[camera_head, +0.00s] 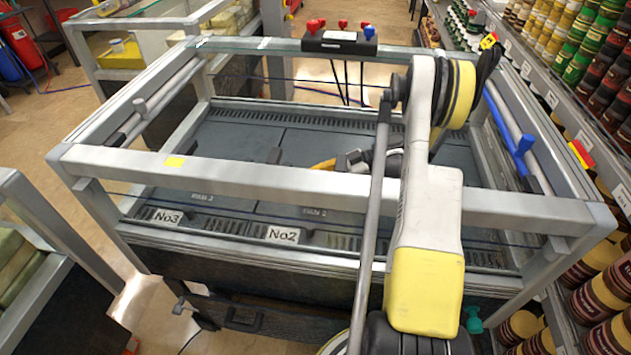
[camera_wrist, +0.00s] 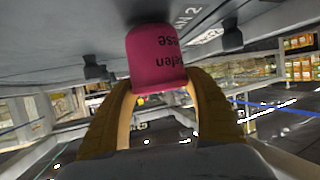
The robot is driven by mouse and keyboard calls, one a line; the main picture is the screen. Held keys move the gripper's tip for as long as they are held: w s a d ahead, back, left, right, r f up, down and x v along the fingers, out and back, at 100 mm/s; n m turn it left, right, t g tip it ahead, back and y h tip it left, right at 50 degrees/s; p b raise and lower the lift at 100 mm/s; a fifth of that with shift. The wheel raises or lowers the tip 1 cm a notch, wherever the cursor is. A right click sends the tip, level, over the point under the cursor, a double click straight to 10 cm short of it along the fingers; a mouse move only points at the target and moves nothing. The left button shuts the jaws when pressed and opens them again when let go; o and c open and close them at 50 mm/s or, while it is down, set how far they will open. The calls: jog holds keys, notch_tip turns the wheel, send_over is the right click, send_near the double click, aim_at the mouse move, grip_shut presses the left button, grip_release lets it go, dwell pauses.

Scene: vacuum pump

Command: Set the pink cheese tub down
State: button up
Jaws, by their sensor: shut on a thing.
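The pink cheese tub (camera_wrist: 155,58) is in the wrist view, at the upper middle, with dark lettering that reads upside down. My gripper (camera_wrist: 160,88) has its two yellow-brown fingers on either side of the tub and is shut on it. The tub overlaps the grey bed in the picture; I cannot tell whether it touches it. In the head view my gripper (camera_head: 324,164) is low inside the metal frame, over the grey bed (camera_head: 230,150), with a yellow finger showing. The tub cannot be made out there.
A metal frame with a front rail (camera_head: 240,180) surrounds the bed, which carries No3 (camera_head: 166,216) and No2 (camera_head: 283,234) labels. Dark knobs stick up from the bed. Shelves of jars (camera_head: 560,50) stand at the right. The bed's left part looks mostly clear.

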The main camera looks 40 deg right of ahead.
jog(key=o, duration=1.5)
jog(key=shift+o, duration=0.2)
